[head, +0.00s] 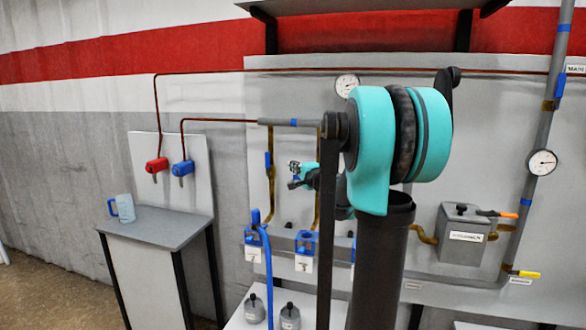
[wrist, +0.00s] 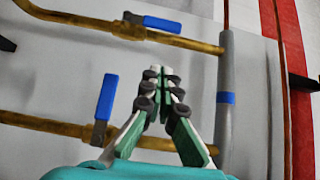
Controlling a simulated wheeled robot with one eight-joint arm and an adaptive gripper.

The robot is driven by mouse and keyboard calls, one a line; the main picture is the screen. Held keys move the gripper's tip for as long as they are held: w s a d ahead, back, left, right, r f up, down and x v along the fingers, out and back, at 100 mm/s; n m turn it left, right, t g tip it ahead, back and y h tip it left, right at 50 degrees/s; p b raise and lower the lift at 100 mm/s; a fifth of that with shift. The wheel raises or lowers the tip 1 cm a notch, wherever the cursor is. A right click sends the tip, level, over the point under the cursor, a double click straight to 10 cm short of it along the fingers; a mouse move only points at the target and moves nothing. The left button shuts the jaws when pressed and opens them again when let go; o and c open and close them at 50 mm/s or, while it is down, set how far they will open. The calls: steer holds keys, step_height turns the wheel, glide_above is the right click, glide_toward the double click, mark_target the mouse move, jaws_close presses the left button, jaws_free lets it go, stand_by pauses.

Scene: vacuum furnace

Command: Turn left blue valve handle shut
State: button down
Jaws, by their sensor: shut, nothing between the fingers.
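The left blue valve handle (head: 268,160) sits on the left brass pipe and lies along it, pointing up and down in the head view. In the turned wrist view, this handle (wrist: 162,24) lies along the upper brass pipe. Another blue handle (wrist: 105,97) stands across the lower brass pipe in the wrist view. My gripper (head: 294,166) is right of the left handle in the head view, apart from it. In the wrist view, my gripper (wrist: 156,72) is shut and empty, its tips appearing between the two pipes.
A grey pipe (head: 290,122) crosses above both brass pipes. A blue hose (head: 267,270) and blue fittings are below. A side table (head: 170,226) with a mug (head: 122,208) stands left, under a red valve (head: 156,165) and a blue valve (head: 182,169). My arm hides the panel's middle.

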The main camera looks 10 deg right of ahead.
mark_target(269, 158)
steer(key=w+a, duration=0.5)
steer(key=w, duration=0.3)
steer(key=shift+w+a+r+n+g, duration=0.2)
steer(key=shift+a+n+g, duration=0.2)
steer(key=shift+n+g, duration=0.1)
stand_by(0.6)
steer(key=shift+w+a+r+n+g+h, duration=0.25)
steer(key=shift+a+n+g+h, duration=0.15)
steer(key=shift+a+n, duration=0.1)
steer(key=w+a+f+n+g+h, duration=0.2)
steer(key=w+a+n+g+h, duration=0.2)
steer(key=a+n+g+h, duration=0.2)
steer(key=shift+a+g+h, duration=0.3)
steer(key=shift+g, duration=0.1)
stand_by(0.3)
steer(key=shift+r, duration=0.15)
